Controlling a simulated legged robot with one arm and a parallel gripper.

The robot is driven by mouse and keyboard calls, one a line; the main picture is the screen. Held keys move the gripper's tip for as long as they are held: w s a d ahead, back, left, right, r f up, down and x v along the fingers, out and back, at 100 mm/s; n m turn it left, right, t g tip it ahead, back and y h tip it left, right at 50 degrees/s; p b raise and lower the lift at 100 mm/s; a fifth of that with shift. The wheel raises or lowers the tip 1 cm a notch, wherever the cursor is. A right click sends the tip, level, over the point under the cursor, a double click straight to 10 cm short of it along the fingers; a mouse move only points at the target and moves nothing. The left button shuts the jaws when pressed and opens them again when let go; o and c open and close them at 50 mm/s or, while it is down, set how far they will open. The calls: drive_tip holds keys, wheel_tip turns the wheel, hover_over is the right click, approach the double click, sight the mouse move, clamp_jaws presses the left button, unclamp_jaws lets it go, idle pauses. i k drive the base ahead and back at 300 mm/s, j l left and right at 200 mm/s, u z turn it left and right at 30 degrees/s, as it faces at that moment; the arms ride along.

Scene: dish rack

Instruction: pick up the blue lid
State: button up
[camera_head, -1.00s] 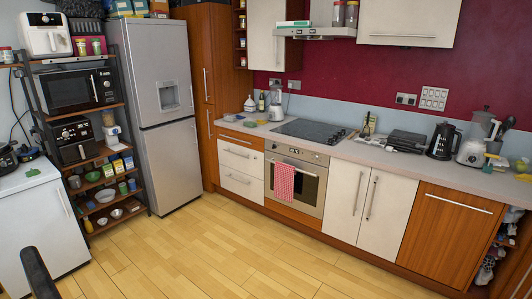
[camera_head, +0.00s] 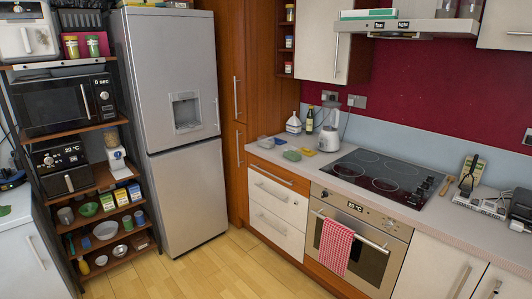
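I cannot make out a blue lid with certainty. A small grey-blue container (camera_head: 266,142) sits on the left end of the worktop, with a green flat item (camera_head: 292,156) and a yellow item (camera_head: 307,151) close by to its right. They are too small to tell containers from lids. My gripper is not in view.
The worktop (camera_head: 400,206) runs along the right, with a black hob (camera_head: 385,176), a blender (camera_head: 329,128) and a dark bottle (camera_head: 309,121). The fridge (camera_head: 175,110) and a loaded shelf unit (camera_head: 108,226) stand left. The wooden floor (camera_head: 218,266) ahead is clear.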

sight(279, 142)
drive_tip(key=i+u, duration=0.2)
drive_tip(key=i, duration=0.55)
drive_tip(key=i+u, duration=0.2)
drive_tip(key=i, duration=0.5)
drive_tip(key=i+l+u, duration=0.25)
drive_tip(key=i, duration=0.5)
drive_tip(key=i+j+z, duration=0.15)
drive_tip(key=i, duration=0.35)
drive_tip(key=i+j+z, duration=0.1)
drive_tip(key=i, duration=0.35)
drive_tip(key=i+j+z, duration=0.15)
drive_tip(key=i, duration=0.3)
drive_tip(key=i+j+z, duration=0.15)
drive_tip(key=i+z, duration=0.25)
drive_tip(key=i+j+z, duration=0.2)
drive_tip(key=z, duration=0.2)
drive_tip(key=i+j+z, duration=0.4)
drive_tip(key=k+l, duration=0.05)
drive_tip(key=k, duration=0.05)
